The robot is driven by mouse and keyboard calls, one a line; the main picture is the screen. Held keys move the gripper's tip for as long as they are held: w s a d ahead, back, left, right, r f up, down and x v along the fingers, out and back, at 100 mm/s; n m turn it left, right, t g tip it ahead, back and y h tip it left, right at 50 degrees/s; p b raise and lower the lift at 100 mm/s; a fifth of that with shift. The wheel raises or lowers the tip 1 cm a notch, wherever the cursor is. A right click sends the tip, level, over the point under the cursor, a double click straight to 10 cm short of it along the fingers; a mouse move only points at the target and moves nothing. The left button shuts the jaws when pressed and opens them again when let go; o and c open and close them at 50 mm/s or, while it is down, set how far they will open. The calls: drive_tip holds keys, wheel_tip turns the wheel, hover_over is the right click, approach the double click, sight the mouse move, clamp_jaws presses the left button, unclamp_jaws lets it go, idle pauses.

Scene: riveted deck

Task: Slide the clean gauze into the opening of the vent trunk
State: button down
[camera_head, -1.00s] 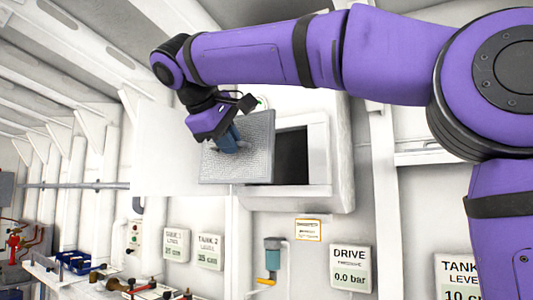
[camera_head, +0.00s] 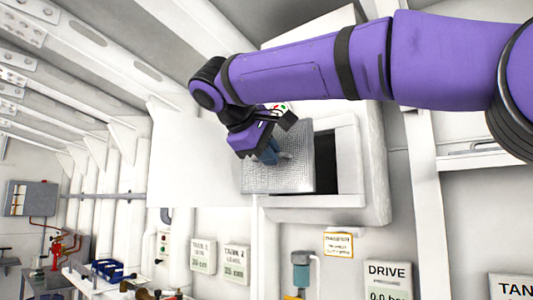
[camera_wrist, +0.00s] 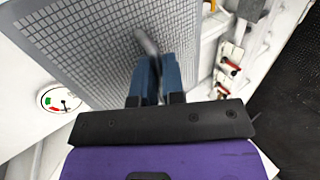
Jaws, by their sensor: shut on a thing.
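The clean gauze is a flat grey mesh panel (camera_head: 262,178) with a small handle on its face; it also shows large in the wrist view (camera_wrist: 95,45). My gripper (camera_head: 273,153) has its blue fingers (camera_wrist: 154,72) shut on the handle and holds the panel upright. The vent trunk (camera_head: 372,190) is a white box on the wall with a dark rectangular opening (camera_head: 327,168). The panel stands at the opening's left side, in front of it in the picture. A dark strip of the opening shows at right; its left part is hidden. I cannot tell whether the panel's edge is inside.
A flat white panel (camera_head: 190,158) extends left of the trunk. A round dial (camera_wrist: 61,100) is close by the gauze.

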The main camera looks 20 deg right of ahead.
drive_tip(key=w+d, duration=0.7)
drive_tip(key=d, duration=0.3)
drive_tip(key=shift+w+d, duration=0.25)
idle(0.8)
drive_tip(key=shift+w+d+r, duration=0.1)
drive_tip(key=shift+w+d, duration=0.6)
drive_tip(key=shift+d, duration=0.2)
idle(1.8)
drive_tip(key=c, duration=1.1)
unclamp_jaws()
drive_tip(key=shift+c, duration=0.2)
drive_tip(key=shift+s+a, duration=0.9)
drive_tip(key=shift+a, duration=0.3)
drive_tip(key=shift+s+a, duration=0.85)
drive_tip(key=shift+a, duration=0.4)
drive_tip(key=shift+s+a, duration=0.9)
drive_tip(key=shift+a, duration=0.3)
